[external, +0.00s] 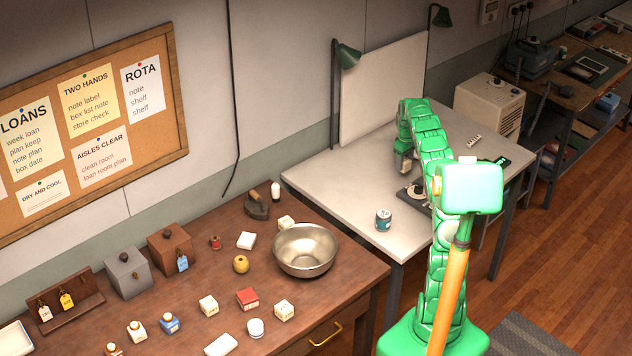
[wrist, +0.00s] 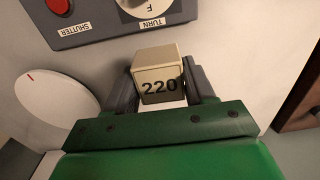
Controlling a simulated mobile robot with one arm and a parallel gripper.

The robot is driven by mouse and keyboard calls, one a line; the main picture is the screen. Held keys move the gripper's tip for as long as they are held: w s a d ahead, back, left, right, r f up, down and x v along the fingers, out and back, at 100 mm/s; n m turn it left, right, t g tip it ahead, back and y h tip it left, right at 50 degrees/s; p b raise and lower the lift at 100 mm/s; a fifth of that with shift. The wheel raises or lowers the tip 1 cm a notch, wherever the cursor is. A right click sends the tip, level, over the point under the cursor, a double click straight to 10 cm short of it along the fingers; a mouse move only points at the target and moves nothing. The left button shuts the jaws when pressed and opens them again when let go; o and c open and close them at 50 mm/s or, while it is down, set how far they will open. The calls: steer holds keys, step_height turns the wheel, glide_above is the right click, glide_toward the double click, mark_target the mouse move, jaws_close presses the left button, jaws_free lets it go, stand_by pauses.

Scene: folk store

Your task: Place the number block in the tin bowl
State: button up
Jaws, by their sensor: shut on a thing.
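The number block (wrist: 160,87) is a cream cube marked 220, upright between my gripper's fingers in the wrist view. My gripper (wrist: 163,98) is shut on it. In the external view my gripper (external: 405,164) is over the white table, above the grey device; the block is too small to make out there. The tin bowl (external: 305,265) is a round, shiny metal bowl on the brown wooden table, at its right end. It looks empty and lies left of and nearer the camera than my gripper.
The white table (external: 335,185) carries a teal tin (external: 383,220) and a grey device (wrist: 100,18) labelled SHUTTER and TURN. Around the bowl are a similar cream block (external: 284,310), a red box (external: 247,298) and a yellow round thing (external: 241,264). A green lamp (external: 347,55) stands behind.

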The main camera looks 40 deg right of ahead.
steer(key=s+a+r, duration=0.3)
steer(key=s+a, duration=0.2)
steer(key=s, duration=0.2)
steer(key=shift+r, duration=0.35)
step_height(320, 180, up, 5)
steer(key=w+a+n, duration=0.1)
steer(key=w+a, duration=0.2)
steer(key=a, duration=0.5)
steer(key=w+a+n, duration=0.2)
steer(key=w+a, duration=0.1)
steer(key=a, duration=0.5)
steer(key=n, duration=0.6)
glide_above(305, 266)
steer(key=shift+s+f, duration=0.15)
steer(key=shift+f, duration=8.55)
